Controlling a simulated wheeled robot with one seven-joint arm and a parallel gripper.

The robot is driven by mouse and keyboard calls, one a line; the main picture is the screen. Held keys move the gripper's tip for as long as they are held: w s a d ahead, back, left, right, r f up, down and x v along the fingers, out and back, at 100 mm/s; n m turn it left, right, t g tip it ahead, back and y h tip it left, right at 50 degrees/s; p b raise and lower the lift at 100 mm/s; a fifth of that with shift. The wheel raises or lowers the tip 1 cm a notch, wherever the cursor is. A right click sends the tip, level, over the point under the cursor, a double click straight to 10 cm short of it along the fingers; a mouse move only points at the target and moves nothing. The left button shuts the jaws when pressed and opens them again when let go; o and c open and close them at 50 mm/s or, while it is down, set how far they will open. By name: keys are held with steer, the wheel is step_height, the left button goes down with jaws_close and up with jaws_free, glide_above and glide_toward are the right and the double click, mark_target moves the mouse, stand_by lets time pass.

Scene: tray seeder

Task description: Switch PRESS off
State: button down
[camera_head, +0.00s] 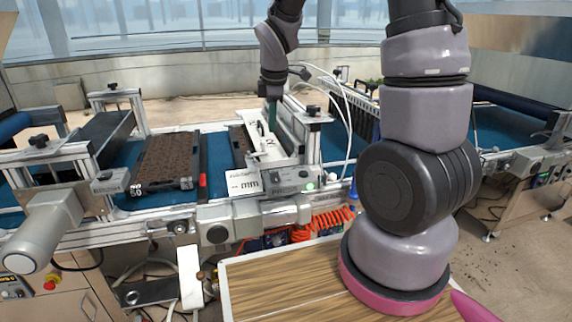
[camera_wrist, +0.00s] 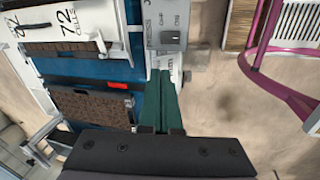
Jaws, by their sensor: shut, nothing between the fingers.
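The PRESS panel (camera_head: 290,187) is on the near side of the conveyor, beside a white "mm" sign, with a small lit green lamp (camera_head: 310,186) at its right end. In the wrist view a grey rectangular switch (camera_wrist: 173,38) sits on a panel lettered PRESS, with small markings beside it; its on or off position is too small to tell. My gripper (camera_head: 272,125) has green fingers held together, empty, above the white press unit (camera_head: 262,138). In the wrist view the fingertips (camera_wrist: 160,74) appear just below the switch in the picture; contact cannot be told.
A soil-filled tray (camera_head: 165,160) lies on the blue conveyor belt (camera_head: 125,158), with a red strip (camera_head: 202,187) beside it. A wooden tabletop (camera_head: 290,280) stands in front. White hoses and orange coils run near the press. The wrist view shows a pink tubular frame (camera_wrist: 265,60).

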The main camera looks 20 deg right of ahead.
mark_target(272, 174)
steer(key=shift+w+d+f+n, duration=0.2)
steer(key=shift+f+n, duration=0.15)
steer(key=shift+f, duration=0.2)
steer(key=shift+w+d+f+n, duration=0.15)
steer(key=shift+f+n, duration=0.2)
steer(key=shift+f, duration=0.2)
steer(key=x, duration=1.4)
steer(key=shift+s, duration=0.15)
